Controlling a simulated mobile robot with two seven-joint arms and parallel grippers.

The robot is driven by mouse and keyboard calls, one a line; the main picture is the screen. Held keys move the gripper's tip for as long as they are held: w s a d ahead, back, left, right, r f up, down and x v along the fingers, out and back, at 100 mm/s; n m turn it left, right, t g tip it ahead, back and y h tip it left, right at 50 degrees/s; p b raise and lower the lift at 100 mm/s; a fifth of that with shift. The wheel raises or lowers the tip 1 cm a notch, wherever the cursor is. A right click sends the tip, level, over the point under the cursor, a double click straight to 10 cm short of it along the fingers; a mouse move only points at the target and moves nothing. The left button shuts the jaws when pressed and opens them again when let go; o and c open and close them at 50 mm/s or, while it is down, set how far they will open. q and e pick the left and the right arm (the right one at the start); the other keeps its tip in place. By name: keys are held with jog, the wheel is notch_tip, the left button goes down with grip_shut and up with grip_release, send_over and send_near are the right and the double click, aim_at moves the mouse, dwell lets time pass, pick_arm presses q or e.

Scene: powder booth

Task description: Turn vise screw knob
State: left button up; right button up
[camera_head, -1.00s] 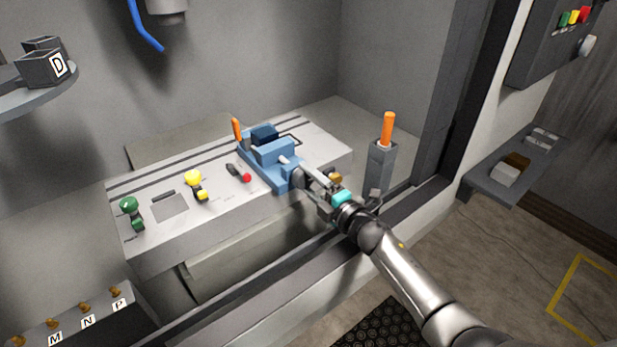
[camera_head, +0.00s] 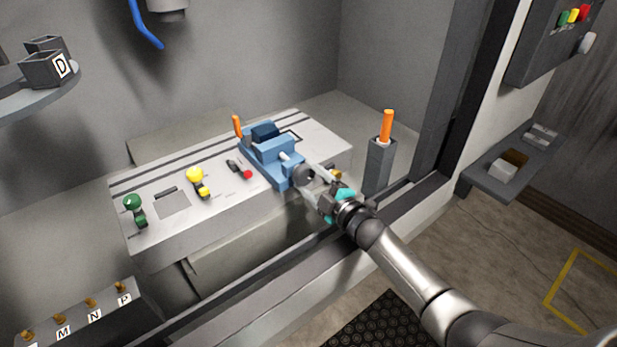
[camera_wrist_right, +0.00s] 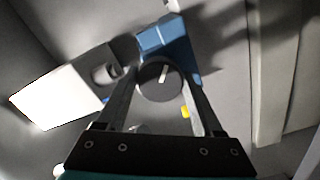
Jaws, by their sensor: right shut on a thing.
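The blue vise (camera_head: 272,160) sits on the right half of the grey machine table. Its screw runs toward the front and ends in a round dark knob (camera_head: 303,175). My right gripper (camera_head: 309,174) comes from the lower right and is shut on the knob. In the right wrist view the knob (camera_wrist_right: 160,80) is a dark disc with a pale line, tilted a little from upright. The two fingers lie on either side of it, with the blue vise body (camera_wrist_right: 172,45) behind. My left gripper is not in view.
On the table (camera_head: 240,212) are a green-topped piece (camera_head: 133,204), a yellow-topped piece (camera_head: 195,177) and a red-tipped piece (camera_head: 241,170). A grey post with an orange handle (camera_head: 387,127) stands right of the vise. The booth's front sill (camera_head: 285,270) runs below my arm.

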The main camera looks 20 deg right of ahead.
jog(key=o, duration=1.4)
jog(key=p+v, duration=0.1)
jog(key=v, duration=1.4)
jog(key=shift+s, duration=0.1)
